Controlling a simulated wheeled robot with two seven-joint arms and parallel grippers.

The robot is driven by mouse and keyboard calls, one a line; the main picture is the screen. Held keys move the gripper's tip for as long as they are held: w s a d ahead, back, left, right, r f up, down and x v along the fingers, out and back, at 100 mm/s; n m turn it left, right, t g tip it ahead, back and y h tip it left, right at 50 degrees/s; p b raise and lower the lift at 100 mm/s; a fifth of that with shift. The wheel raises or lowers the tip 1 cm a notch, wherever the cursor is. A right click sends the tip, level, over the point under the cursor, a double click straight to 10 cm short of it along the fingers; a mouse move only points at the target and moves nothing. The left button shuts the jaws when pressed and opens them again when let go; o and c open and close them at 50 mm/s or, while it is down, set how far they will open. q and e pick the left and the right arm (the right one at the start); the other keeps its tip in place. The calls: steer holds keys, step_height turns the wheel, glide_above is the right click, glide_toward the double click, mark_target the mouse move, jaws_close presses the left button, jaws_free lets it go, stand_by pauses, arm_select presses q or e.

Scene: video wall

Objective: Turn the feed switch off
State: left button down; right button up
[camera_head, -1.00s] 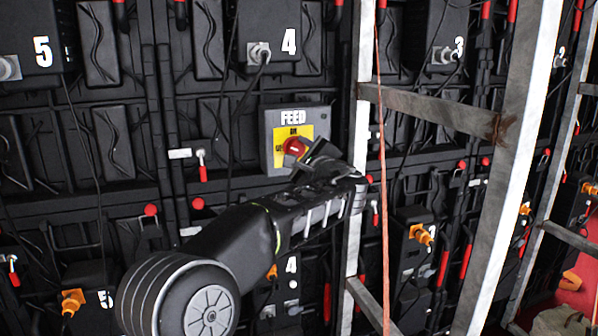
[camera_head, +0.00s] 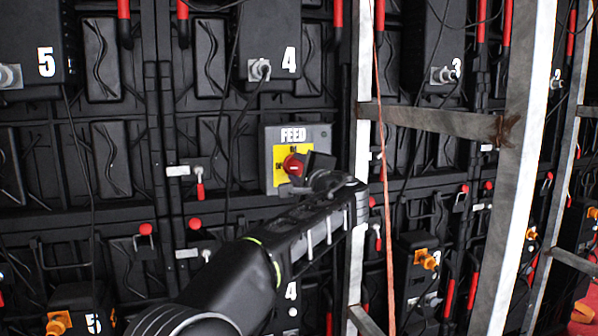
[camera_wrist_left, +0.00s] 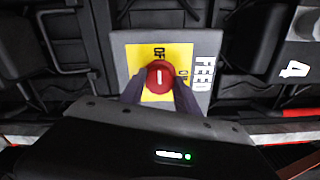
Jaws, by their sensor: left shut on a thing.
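The feed switch is a grey box (camera_head: 325,135) marked FEED on the black wall, with a yellow plate (camera_head: 280,152) and a red round knob (camera_head: 292,166). In the left wrist view, the same knob (camera_wrist_left: 159,78) sits between the two dark fingers of my left gripper (camera_wrist_left: 159,92), which is shut on it. Its white mark lines up with the OFF lettering at the top of the yellow plate (camera_wrist_left: 180,58). In the head view, my left gripper (camera_head: 303,170) reaches the knob from the lower right and hides part of it. My right gripper is not in view.
A pale metal upright (camera_head: 360,110) stands just right of the box, with a crossbar (camera_head: 430,122) and a wider upright (camera_head: 520,150) further right. An orange cable (camera_head: 385,180) hangs before them. Numbered black boxes with plugs, such as box 4 (camera_head: 272,35), and thin cables surround the switch.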

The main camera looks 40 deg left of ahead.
arm_select(q)
steer(key=c, duration=0.9)
jaws_free()
steer(key=b+v, duration=0.1)
steer(key=v, duration=0.7)
steer(key=shift+w, duration=0.15)
